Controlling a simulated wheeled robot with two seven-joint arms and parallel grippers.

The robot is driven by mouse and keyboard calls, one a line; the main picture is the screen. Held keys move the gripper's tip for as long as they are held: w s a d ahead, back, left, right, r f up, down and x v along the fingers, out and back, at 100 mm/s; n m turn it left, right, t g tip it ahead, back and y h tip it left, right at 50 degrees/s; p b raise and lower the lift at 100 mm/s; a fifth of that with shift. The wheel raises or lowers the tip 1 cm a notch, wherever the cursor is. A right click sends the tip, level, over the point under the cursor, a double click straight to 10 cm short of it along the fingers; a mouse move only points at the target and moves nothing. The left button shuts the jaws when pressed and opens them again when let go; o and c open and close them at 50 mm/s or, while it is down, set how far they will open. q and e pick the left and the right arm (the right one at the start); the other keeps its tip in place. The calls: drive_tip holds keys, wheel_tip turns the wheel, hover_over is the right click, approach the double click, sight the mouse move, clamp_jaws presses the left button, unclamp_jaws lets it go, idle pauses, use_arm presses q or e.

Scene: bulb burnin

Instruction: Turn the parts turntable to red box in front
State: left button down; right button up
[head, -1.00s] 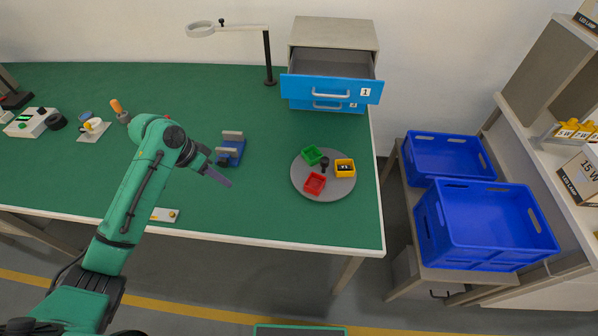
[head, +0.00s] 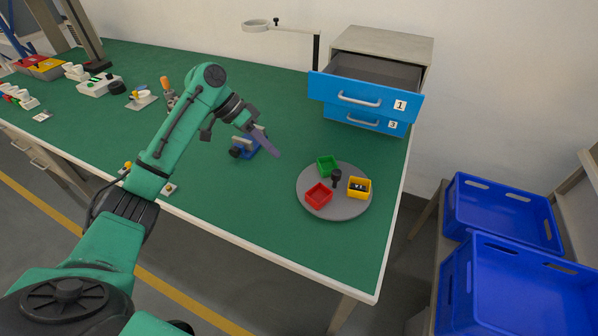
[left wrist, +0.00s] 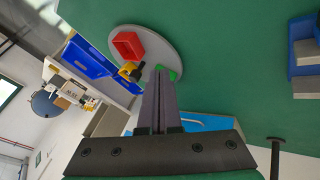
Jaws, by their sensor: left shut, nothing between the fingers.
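The grey round turntable (head: 340,210) lies on the green bench near its right front corner. It carries a red box (head: 319,195) at the front left, a green box (head: 326,166) at the back and a yellow box (head: 359,187) with dark parts at the right. A dark knob (head: 336,177) stands at its middle. My left gripper (head: 272,150) is shut and empty, left of the turntable and apart from it. In the left wrist view the shut fingers (left wrist: 160,78) partly cover the turntable (left wrist: 168,52), with the red box (left wrist: 128,45) visible. My right gripper is not in view.
A drawer cabinet (head: 385,50) with its top blue drawer open stands behind the turntable. A blue vise (head: 246,146) is beside my left gripper. A ring lamp (head: 316,50) stands at the back. Blue crates (head: 510,290) are beyond the right edge.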

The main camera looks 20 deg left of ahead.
use_arm(q)
drive_tip(key=p, duration=0.1)
approach(315, 191)
drive_tip(key=w+f, duration=0.1)
drive_tip(key=f, duration=0.1)
drive_tip(key=w+a+f, duration=0.1)
drive_tip(key=f, duration=0.1)
drive_tip(key=shift+w+a, duration=0.1)
drive_tip(key=shift+w, duration=0.3)
drive_tip(key=d, duration=0.1)
drive_tip(key=s+d+p, duration=0.1)
drive_tip(key=d+p, duration=0.1)
drive_tip(key=shift+s+d, duration=0.35)
drive_tip(key=shift+d, duration=0.05)
drive_tip(key=shift+f, duration=0.15)
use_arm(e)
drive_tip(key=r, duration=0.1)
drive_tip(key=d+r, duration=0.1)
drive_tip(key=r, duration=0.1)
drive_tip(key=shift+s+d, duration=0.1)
